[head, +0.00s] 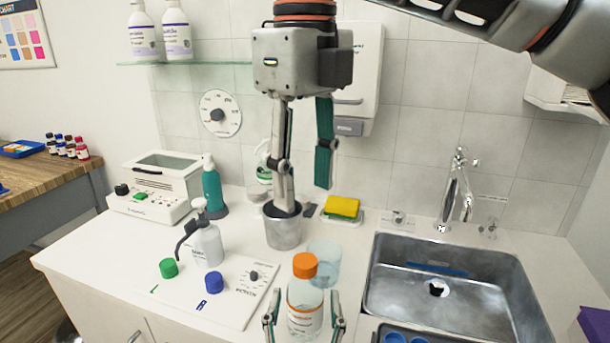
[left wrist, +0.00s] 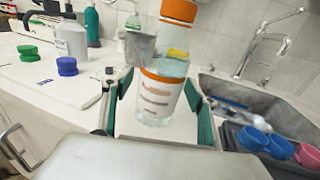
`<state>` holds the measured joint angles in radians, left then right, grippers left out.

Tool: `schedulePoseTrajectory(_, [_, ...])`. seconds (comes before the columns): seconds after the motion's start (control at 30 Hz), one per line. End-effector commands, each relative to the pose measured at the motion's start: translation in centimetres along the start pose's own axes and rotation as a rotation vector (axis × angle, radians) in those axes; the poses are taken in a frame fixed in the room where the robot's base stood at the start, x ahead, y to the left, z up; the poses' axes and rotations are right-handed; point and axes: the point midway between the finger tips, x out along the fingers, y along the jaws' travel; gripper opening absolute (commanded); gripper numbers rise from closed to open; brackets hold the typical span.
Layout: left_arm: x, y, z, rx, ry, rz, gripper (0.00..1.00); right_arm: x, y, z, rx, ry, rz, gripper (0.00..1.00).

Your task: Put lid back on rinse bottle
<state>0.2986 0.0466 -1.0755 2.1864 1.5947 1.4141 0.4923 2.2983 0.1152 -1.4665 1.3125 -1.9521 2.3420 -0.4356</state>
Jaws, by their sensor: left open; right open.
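A clear bottle (head: 305,310) with a white and orange label stands near the counter's front edge. An orange lid (head: 305,265) sits on its top; I cannot tell whether it is fastened. The bottle (left wrist: 160,97) and orange lid (left wrist: 179,10) also show in the left wrist view. My left gripper (head: 304,322) is open, its fingers on either side of the bottle, with gaps visible. My right gripper (head: 304,197) is open and empty, above and behind the bottle. Its left finger overlaps the rim of a grey metal cup (head: 284,234) in the picture.
A green cap (head: 168,268) and blue cap (head: 213,282) lie on a white board (head: 235,300), left of the bottle. A white pump bottle (head: 208,246) stands behind them. A clear cup (head: 325,262) is close behind the bottle. The sink (head: 500,285) lies right.

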Motion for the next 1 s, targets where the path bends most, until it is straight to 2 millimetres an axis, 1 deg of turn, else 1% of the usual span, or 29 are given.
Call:
schedulePoseTrajectory(0.13, [-0.6, -0.1, -0.1, -0.001, 0.001, -0.001, 0.58, 0.0, 0.0, 0.0, 0.0, 0.0, 0.0, 0.43])
schedulePoseTrajectory(0.23, [-1.9, -0.1, -0.2, -0.001, 0.003, -0.002, 0.58, 0.0, 0.0, 0.0, 0.0, 0.0, 0.0, 0.43])
schedulePoseTrajectory(0.5, [-7.4, 0.0, -0.2, -0.001, 0.005, -0.002, 0.58, 0.0, 0.0, 0.0, 0.0, 0.0, 0.0, 0.43])
schedulePoseTrajectory(0.6, [-9.2, 0.0, -0.1, -0.001, 0.005, -0.002, 0.58, 0.0, 0.0, 0.0, 0.0, 0.0, 0.0, 0.43])
schedulePoseTrajectory(0.7, [-10.6, 0.0, -0.1, 0.0, 0.003, -0.001, 0.58, 0.0, 0.0, 0.0, 0.0, 0.0, 0.0, 0.43])
schedulePoseTrajectory(0.83, [-11.6, 0.0, -0.1, 0.0, 0.002, 0.0, 0.58, 0.0, 0.0, 0.0, 0.0, 0.0, 0.0, 0.43])
schedulePoseTrajectory(1.0, [-12.1, 0.0, 0.0, 0.0, 0.0, 0.0, 0.58, 0.0, 0.0, 0.0, 0.0, 0.0, 0.0, 0.43])
